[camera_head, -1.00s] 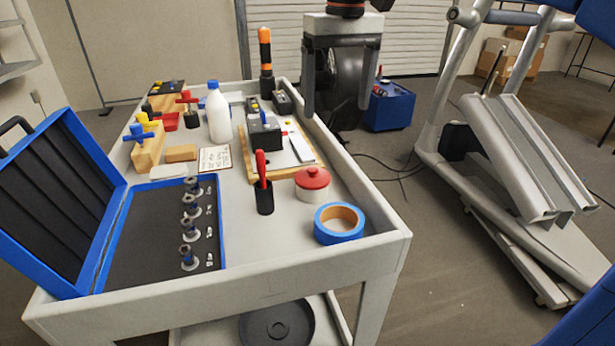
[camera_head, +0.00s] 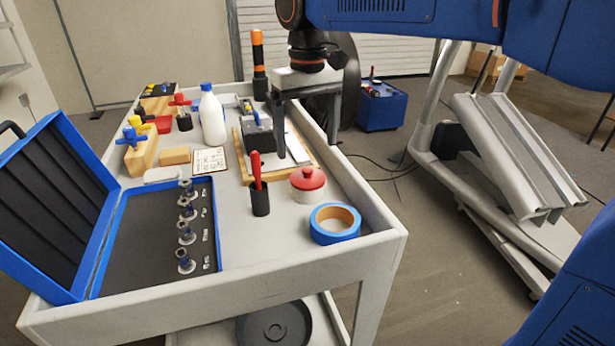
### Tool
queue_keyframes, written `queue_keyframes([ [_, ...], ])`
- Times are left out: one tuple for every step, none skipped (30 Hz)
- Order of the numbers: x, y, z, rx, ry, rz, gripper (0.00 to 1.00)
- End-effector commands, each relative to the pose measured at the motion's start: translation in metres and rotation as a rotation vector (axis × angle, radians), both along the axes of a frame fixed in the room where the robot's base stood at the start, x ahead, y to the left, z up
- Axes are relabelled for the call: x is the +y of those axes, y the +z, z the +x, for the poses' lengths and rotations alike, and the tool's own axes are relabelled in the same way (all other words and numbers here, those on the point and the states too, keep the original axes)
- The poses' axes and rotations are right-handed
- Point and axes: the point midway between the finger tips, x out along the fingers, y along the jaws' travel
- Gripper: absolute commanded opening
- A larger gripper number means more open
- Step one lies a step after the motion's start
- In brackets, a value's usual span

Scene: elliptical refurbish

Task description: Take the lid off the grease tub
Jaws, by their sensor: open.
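The grease tub (camera_head: 308,194) is a small white round tub on the cart top, near its right side. Its red lid (camera_head: 308,179), with a round knob on top, sits on it. My gripper (camera_head: 307,149) hangs from above, pointing down, with its two grey fingers wide apart and nothing between them. In the picture the fingers end just above and behind the lid, over the wooden-framed board. The gripper looks apart from the lid; its exact height is hard to tell.
Blue tape (camera_head: 335,223) lies in front of the tub, and a black cup (camera_head: 260,198) with a red-handled tool stands left of it. A wooden-framed board (camera_head: 246,177) with a black box lies behind. An open blue case (camera_head: 98,240) fills the cart's left front.

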Motion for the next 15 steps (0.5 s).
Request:
queue_keyframes([
  [0.000,-0.006,0.000,0.002,0.000,-0.001,0.85],
  [0.000,-0.009,0.000,0.002,0.000,-0.001,0.85],
  [0.000,-0.012,0.000,0.001,0.000,0.000,0.85],
  [0.000,-0.014,0.000,0.001,0.000,0.000,0.85],
  [0.000,-0.015,0.000,0.001,0.000,0.000,0.85],
  [0.000,-0.017,0.000,0.000,0.000,0.000,0.85],
  [0.000,-0.018,0.000,0.001,0.000,0.000,0.85],
  [0.000,-0.019,-0.001,0.001,0.000,0.000,0.85],
  [0.000,-0.022,-0.001,0.001,0.000,0.000,0.85],
  [0.000,-0.026,-0.002,0.002,0.000,-0.001,0.85],
  [0.000,-0.029,-0.002,0.002,0.000,-0.001,0.85],
  [0.000,-0.035,-0.003,0.002,0.000,-0.001,0.85],
  [0.000,-0.039,-0.004,0.003,0.000,-0.001,0.85],
  [0.000,-0.044,-0.004,0.003,0.001,-0.001,0.85],
  [0.000,-0.049,-0.005,0.002,0.001,-0.001,0.85],
])
